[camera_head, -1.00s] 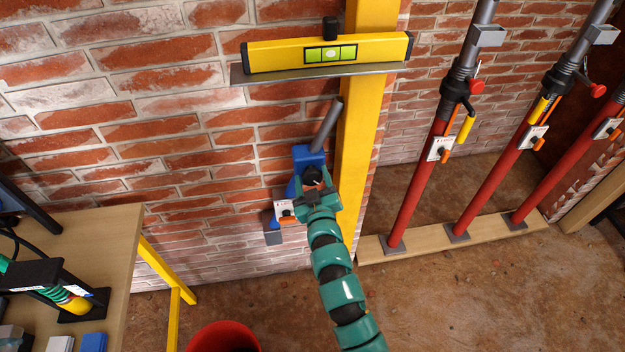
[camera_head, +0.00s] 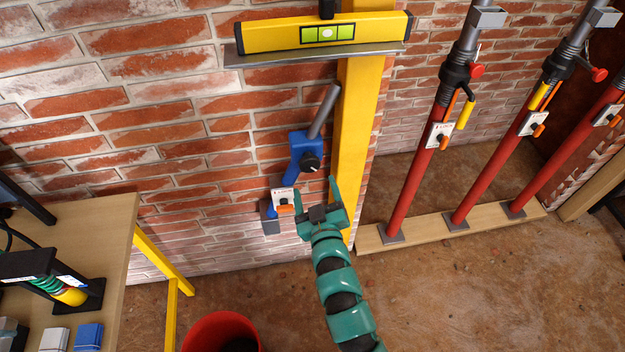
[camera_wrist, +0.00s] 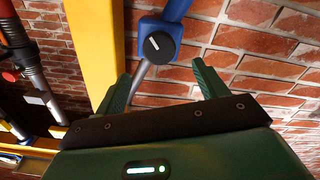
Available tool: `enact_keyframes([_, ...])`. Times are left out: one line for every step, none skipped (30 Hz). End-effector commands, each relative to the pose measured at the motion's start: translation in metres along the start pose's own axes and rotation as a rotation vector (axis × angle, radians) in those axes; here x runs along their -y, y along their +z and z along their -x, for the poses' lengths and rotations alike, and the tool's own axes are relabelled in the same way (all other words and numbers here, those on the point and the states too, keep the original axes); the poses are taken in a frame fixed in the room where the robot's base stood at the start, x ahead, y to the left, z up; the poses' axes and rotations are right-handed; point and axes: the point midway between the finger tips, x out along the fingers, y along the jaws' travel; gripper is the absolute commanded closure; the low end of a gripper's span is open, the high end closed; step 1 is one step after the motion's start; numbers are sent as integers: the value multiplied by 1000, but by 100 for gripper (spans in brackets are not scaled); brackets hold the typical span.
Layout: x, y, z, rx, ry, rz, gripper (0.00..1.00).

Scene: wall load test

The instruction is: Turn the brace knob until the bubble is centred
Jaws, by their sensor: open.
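The black brace knob (camera_head: 309,162) sits on the blue brace body (camera_head: 303,146) on the brick wall, left of the yellow post. My gripper (camera_head: 317,200) is open and empty, below and right of the knob, apart from it. In the wrist view the knob (camera_wrist: 158,46), with a pale line on its face, lies beyond the gap between my open fingers (camera_wrist: 161,74). The yellow spirit level (camera_head: 275,37) rests on a grey ledge (camera_head: 300,56). Its green vial shows a pale bubble (camera_head: 327,33) about midway along, as far as this small view tells.
The yellow post (camera_head: 362,110) stands right of the brace. Several red props (camera_head: 410,180) stand on a wooden plank (camera_head: 480,228) at the right. A workbench (camera_head: 105,225) is at the left, and a red bucket (camera_head: 205,328) stands on the floor below. A small tag with an orange lever (camera_head: 285,203) hangs near the brace foot.

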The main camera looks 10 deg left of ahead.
Motion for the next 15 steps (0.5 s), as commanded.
enact_keyframes([1,3,9,0,-2,-1,28])
enact_keyframes([2,3,14,0,-3,-1,28])
enact_keyframes([2,2,20,-1,-3,-1,28])
enact_keyframes([2,2,25,-2,-2,-2,28])
enact_keyframes([1,2,31,-2,-2,-2,28])
enact_keyframes([1,2,37,-1,-2,-1,28])
enact_keyframes([2,3,42,0,-4,0,28])
enact_keyframes([2,3,47,1,-4,0,28])
enact_keyframes([2,3,53,1,-3,0,28])
enact_keyframes([2,2,58,0,-3,0,28])
enact_keyframes([2,2,62,0,-2,-1,28])
enact_keyframes([1,2,68,2,-2,-2,28])
enact_keyframes([1,2,72,2,-3,-2,28])
enact_keyframes([2,2,75,2,-3,-1,28])
enact_keyframes([2,1,79,2,-4,-1,28])
